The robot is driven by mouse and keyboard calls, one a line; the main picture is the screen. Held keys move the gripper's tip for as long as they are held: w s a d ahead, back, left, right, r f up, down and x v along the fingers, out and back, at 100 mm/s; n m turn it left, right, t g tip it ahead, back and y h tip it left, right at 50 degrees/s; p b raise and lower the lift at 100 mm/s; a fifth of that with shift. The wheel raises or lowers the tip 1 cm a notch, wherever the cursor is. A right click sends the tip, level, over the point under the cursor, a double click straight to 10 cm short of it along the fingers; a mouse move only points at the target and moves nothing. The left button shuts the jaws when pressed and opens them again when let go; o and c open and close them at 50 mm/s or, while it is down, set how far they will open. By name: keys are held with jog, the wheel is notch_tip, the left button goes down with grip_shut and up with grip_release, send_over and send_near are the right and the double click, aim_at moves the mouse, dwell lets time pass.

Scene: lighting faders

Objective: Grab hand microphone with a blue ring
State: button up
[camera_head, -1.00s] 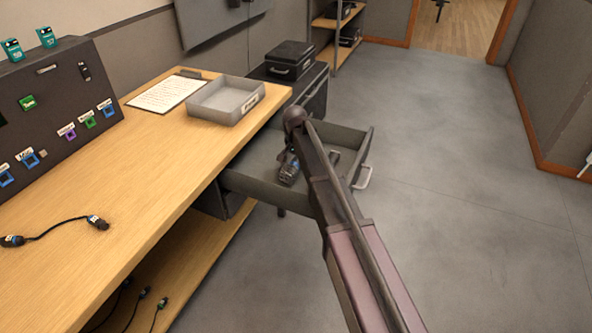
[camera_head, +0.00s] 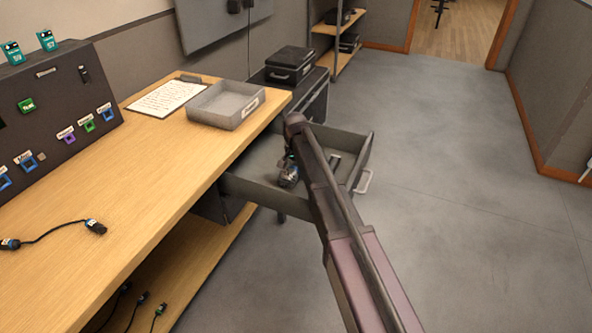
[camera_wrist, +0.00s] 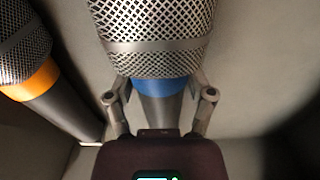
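The hand microphone with a blue ring (camera_wrist: 163,86) lies in the open drawer. In the wrist view its silver mesh head points away from my gripper, toward the top of the picture, and its dark handle runs between the fingers. My gripper (camera_wrist: 162,100) is open, with one finger on each side of the microphone near the blue ring; I cannot tell whether either finger touches it. A second microphone with an orange ring (camera_wrist: 36,82) lies close by on the left. In the head view my gripper (camera_head: 289,174) is small and dark inside the drawer, partly hidden by my arm.
The grey drawer (camera_head: 262,191) is pulled out from under the wooden desk (camera_head: 150,190), its walls around my gripper. On the desk are a grey tray (camera_head: 226,104), a paper sheet (camera_head: 165,97), a short cable (camera_head: 60,231) and a control box (camera_head: 60,105). The floor on the right is clear.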

aim_at(295, 165)
grip_shut()
jog(key=shift+r, duration=0.15)
notch_tip(295, 165, up, 10)
jog(key=p, duration=1)
dwell(0.6)
